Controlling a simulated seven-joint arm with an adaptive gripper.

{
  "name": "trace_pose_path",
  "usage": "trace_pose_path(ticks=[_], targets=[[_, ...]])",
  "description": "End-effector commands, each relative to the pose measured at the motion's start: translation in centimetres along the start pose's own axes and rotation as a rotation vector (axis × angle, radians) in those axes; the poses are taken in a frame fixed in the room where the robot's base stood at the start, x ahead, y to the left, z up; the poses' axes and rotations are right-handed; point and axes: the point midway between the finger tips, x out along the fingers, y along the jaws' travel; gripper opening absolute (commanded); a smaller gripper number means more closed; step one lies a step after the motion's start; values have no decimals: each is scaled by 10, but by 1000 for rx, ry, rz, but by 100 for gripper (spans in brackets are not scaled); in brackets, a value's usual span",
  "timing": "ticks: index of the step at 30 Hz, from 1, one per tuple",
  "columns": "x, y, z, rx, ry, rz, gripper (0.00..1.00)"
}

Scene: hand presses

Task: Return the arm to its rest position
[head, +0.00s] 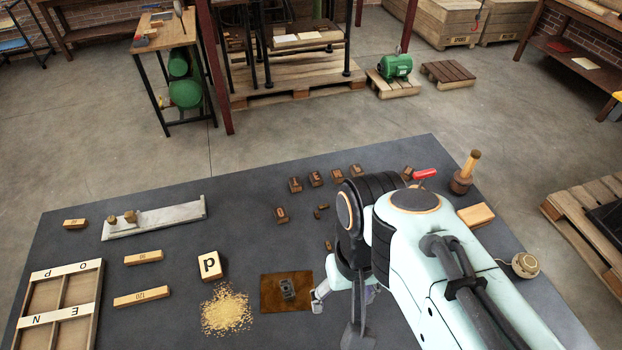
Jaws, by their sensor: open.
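My arm reaches in from the lower right over the dark table (235,210). My gripper (319,297) is at the lower middle, partly hidden by my own wrist. It is open, and nothing shows between the parts of it that I can see. It is just right of a brown square sheet (269,302) with a small dark grey block (287,289) on it. I cannot tell its height above the table.
A divided tray (60,305), numbered wooden bars (141,297) and a pale slab (155,221) lie further left. Small letter blocks (316,179) and a red-handled tool (424,174) lie behind my arm.

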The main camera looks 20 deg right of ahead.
Motion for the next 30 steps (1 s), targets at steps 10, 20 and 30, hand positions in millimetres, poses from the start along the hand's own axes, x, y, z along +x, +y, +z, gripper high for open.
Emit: trace_pose_path(ticks=[10,20,30], targets=[[11,-14,36,-211,-7,-22,59],[10,-14,36,-207,-6,-21,59],[10,-14,36,-207,-6,-21,59]])
